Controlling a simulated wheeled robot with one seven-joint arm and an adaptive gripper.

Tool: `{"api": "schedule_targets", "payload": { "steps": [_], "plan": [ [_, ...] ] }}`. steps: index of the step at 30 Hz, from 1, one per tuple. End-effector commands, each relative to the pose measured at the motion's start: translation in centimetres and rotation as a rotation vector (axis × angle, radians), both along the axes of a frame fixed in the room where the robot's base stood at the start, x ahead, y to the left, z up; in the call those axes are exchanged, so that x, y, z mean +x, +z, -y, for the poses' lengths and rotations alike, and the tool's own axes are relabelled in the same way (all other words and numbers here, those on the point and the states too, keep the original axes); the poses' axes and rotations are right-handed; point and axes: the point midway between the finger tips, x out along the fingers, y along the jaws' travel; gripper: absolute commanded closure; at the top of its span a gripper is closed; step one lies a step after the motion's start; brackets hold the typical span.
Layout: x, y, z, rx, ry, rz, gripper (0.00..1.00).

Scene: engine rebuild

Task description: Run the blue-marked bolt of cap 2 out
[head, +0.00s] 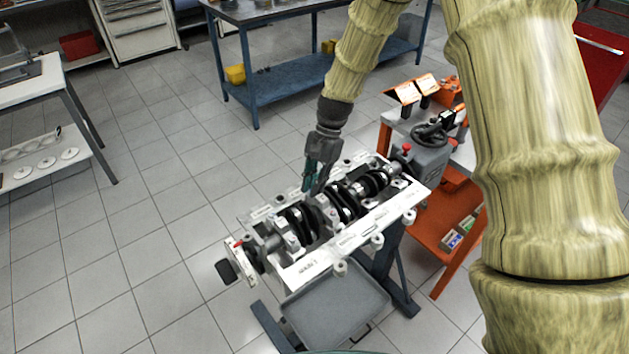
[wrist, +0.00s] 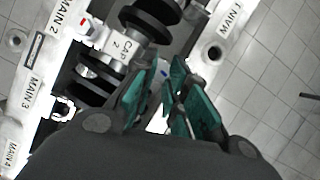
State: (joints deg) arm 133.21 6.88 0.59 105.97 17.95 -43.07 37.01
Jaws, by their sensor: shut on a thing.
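My gripper (wrist: 168,88) has green finger pads and points down at this end of the cap. It is shut on the blue-marked bolt, which is mostly hidden between the pads. In the head view my gripper (head: 314,188) reaches down to the middle of the engine block (head: 345,243). The cap's label cannot be read there.
The black crankshaft (head: 342,207) runs along the block, close to my fingers. A grey tray (head: 335,308) sits below the block. An orange cart (head: 455,215) with a handwheel stands to the right.

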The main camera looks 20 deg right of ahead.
Motion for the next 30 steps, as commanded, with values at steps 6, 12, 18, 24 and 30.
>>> {"api": "schedule_targets", "payload": {
  "steps": [6,12,18,24,30],
  "plan": [
    [0.18,0.16,-0.21,0.001,0.224,-0.002,1.00],
    [0.25,-0.02,-0.19,0.002,0.273,-0.001,1.00],
    [0.24,-0.03,-0.19,0.002,0.272,-0.001,0.83],
    [0.24,-0.02,-0.20,0.002,0.271,-0.001,0.76],
    [0.23,0.00,-0.20,0.002,0.271,-0.001,0.76]
  ]
}}
